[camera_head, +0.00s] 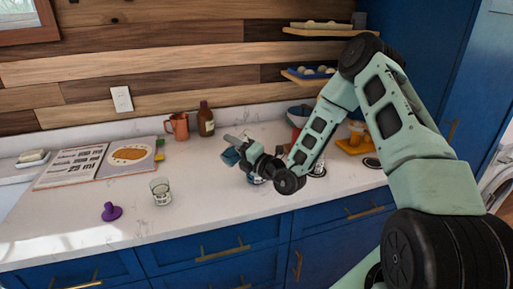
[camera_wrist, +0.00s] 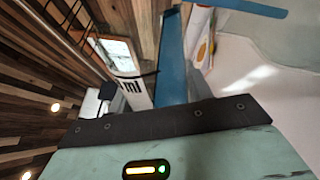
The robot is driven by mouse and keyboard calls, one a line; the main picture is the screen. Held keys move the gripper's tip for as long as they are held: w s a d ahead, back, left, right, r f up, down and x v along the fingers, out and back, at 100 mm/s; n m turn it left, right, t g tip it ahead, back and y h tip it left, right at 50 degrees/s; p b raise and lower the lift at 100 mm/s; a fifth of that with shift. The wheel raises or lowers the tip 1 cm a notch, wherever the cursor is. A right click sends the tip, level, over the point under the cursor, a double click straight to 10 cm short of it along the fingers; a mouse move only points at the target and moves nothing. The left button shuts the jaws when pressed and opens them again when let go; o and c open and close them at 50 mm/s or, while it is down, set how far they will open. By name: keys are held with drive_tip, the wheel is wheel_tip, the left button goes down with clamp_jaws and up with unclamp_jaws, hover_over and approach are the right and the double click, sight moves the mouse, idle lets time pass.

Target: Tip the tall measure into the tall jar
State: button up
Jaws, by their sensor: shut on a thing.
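My gripper (camera_head: 238,153) is above the counter near the middle of the head view, its blue fingers shut on a pale grey piece, which I take as the tall measure (camera_head: 233,140). It looks tilted, and the fingers hide part of it. In the wrist view, a white surface marked "ml" (camera_wrist: 132,93) shows beside a blue finger. A clear glass vessel with dark markings (camera_head: 161,192) stands upright on the counter, left of and apart from my gripper. I cannot tell whether it is the tall jar. Another glassy shape is partly hidden below my gripper. No contents can be made out.
A copper pitcher (camera_head: 178,127) and a brown bottle (camera_head: 206,119) stand at the back. An open book (camera_head: 100,162) and a purple object (camera_head: 111,211) lie to the left. An orange object (camera_head: 355,145) is behind my arm. The front middle counter is clear.

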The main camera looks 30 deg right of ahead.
drive_tip(key=shift+w+d+r+m+h+p, duration=0.15)
drive_tip(key=shift+d+r+m+h+p, duration=0.3)
drive_tip(key=shift+m+p, duration=0.85)
idle(0.7)
drive_tip(key=shift+w+d+r+m+t+p, duration=0.1)
drive_tip(key=shift+d+r+m+t+p, duration=0.1)
drive_tip(key=shift+r+m+p, duration=0.7)
drive_tip(key=shift+d+r+m+t+p, duration=0.15)
drive_tip(key=shift+m+p, duration=0.35)
drive_tip(key=shift+p, duration=0.9)
idle(0.5)
